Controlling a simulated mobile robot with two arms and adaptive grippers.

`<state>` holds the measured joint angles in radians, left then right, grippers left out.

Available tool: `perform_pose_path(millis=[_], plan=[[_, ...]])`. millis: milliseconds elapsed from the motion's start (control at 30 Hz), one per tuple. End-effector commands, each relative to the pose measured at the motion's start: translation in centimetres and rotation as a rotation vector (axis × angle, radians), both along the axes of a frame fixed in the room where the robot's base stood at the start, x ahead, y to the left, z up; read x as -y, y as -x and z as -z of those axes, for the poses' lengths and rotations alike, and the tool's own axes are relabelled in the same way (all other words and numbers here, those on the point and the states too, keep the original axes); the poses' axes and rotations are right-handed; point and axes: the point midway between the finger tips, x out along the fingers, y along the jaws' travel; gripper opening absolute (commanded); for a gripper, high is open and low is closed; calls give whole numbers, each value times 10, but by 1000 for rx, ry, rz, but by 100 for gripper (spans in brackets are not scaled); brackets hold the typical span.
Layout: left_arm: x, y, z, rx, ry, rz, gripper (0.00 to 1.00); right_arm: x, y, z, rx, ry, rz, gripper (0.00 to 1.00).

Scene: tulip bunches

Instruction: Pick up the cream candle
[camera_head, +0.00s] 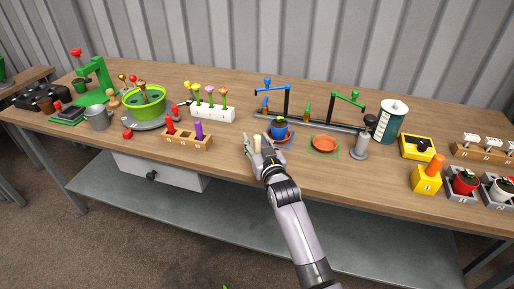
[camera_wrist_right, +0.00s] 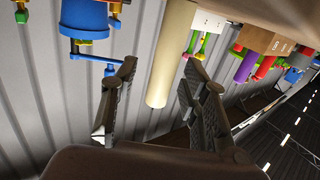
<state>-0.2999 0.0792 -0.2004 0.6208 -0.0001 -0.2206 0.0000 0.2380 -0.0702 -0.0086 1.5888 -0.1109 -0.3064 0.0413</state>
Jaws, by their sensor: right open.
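The cream candle (camera_head: 257,142) is a pale, plain cylinder at the front part of the workbench, right of a wooden holder (camera_head: 188,141) with a red and a purple candle. My right gripper (camera_head: 261,148) reaches it from the front. In the right wrist view, the cream candle (camera_wrist_right: 171,55) stands between the two spread dark fingers of the right gripper (camera_wrist_right: 160,98), with gaps on both sides. The fingers are open and not closed on it. Its far end is cut off by the picture's top edge. My left gripper does not show.
A blue pot (camera_head: 279,128) stands close behind and right of my right gripper. A terracotta saucer (camera_head: 324,143) and a grey bottle (camera_head: 360,146) are further right. A white flower block (camera_head: 212,113) stands behind left. Bare wood lies left of the gripper.

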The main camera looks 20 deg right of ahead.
Motion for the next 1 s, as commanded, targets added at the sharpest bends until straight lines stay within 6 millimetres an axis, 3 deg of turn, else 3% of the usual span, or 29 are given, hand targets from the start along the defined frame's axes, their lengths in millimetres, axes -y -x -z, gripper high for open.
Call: perform_pose_path(millis=[133,733,1000], plan=[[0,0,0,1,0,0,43,0,0,0,0,0,0,40],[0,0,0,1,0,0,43,0,1,0,0,0,0,0],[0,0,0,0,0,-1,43,0,0,0,0,0,0,0]])
